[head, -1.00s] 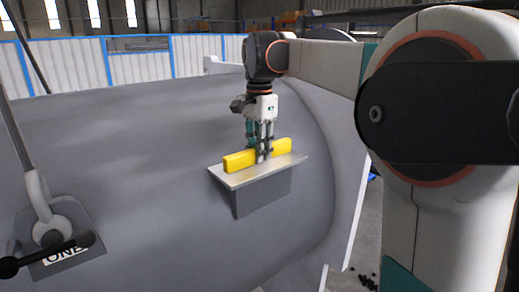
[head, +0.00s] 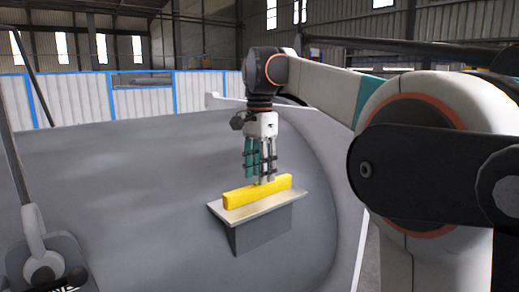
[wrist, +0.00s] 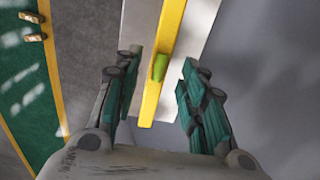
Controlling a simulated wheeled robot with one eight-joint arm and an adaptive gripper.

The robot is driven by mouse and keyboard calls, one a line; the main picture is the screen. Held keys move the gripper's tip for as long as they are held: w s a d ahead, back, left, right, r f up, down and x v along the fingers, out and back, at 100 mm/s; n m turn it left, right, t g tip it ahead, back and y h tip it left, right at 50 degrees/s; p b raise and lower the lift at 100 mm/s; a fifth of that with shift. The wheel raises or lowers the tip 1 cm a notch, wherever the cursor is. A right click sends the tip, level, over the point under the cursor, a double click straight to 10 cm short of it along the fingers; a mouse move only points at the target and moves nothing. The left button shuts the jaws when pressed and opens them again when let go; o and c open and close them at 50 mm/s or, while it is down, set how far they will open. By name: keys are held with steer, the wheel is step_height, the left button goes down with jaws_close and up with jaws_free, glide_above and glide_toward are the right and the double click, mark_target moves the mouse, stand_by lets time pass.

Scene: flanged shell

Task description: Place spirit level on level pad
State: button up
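The yellow spirit level (head: 240,196) lies lengthwise on the pale top of the level pad (head: 225,213), which juts from the grey shell. In the wrist view the spirit level (wrist: 168,45) runs between my fingers, with its green vial showing, and the pad (wrist: 198,45) shows on both sides of it. My gripper (head: 260,180) is above the middle of the level, pointing down. In the wrist view my gripper (wrist: 157,88) has its fingers spread wide, with clear gaps to the level on both sides.
The large grey curved shell (head: 120,180) surrounds the pad. A dark lever on a pivot (head: 45,265) stands at the lower left. In the wrist view a green floor strip with yellow edging (wrist: 25,80) lies at the left. The air above the pad is free apart from my arm.

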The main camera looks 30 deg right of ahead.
step_height(320, 180, up, 8)
steer(key=shift+f+b, duration=0.2)
steer(key=shift+b, duration=0.15)
